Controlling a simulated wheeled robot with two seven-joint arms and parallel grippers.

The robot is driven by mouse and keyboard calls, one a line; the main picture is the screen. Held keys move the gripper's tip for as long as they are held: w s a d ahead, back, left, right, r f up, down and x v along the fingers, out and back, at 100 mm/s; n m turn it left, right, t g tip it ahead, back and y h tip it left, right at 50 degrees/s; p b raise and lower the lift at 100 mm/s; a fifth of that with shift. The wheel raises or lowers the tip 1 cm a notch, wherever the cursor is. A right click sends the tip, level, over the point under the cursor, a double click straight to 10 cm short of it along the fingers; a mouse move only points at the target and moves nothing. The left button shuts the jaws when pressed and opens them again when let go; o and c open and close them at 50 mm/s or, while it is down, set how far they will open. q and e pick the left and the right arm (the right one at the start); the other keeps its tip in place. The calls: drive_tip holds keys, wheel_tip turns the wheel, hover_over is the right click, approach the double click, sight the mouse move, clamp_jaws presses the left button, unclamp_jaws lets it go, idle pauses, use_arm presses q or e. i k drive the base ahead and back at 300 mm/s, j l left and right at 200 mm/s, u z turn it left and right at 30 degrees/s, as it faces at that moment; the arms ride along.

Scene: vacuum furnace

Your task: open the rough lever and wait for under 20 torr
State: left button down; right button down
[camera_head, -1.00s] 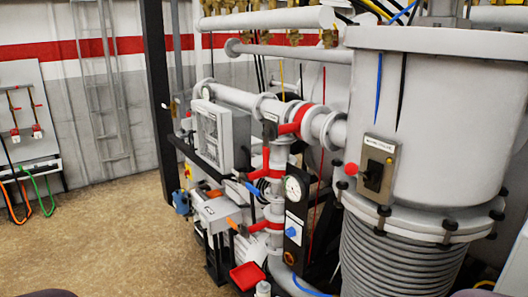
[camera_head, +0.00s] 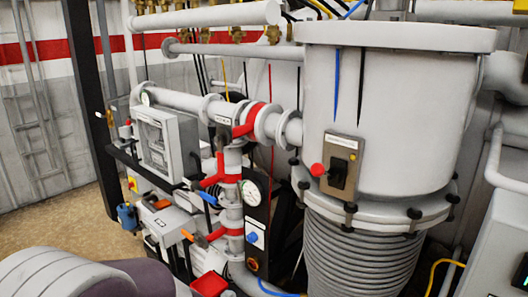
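A grey switch box (camera_head: 340,170) with a red-knobbed black lever (camera_head: 318,169) is on the big white vessel. A blue handle (camera_head: 207,197) and an orange handle (camera_head: 187,235) stick out left from the pipework. The labels are too small to read, so I cannot tell which is the rough lever. A round white dial gauge (camera_head: 251,193) sits on a black panel (camera_head: 257,230); its reading is not legible. Part of my arm shows at the bottom left, apart from the levers. Neither gripper is in view.
The large white vessel (camera_head: 400,120) with ribbed bellows (camera_head: 360,255) fills the right. Red-banded pipes (camera_head: 233,165) and a grey box (camera_head: 168,140) stand left of it. A red tray (camera_head: 209,284) is low at the front. Open floor (camera_head: 75,222) lies at the left.

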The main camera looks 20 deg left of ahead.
sight(219, 139)
drive_tip(key=i+j+z, duration=0.35)
drive_tip(key=j, duration=0.5)
drive_tip(key=j+z, duration=0.3)
drive_tip(key=j, duration=0.55)
drive_tip(key=j+z, duration=0.35)
drive_tip(key=j, duration=3.05)
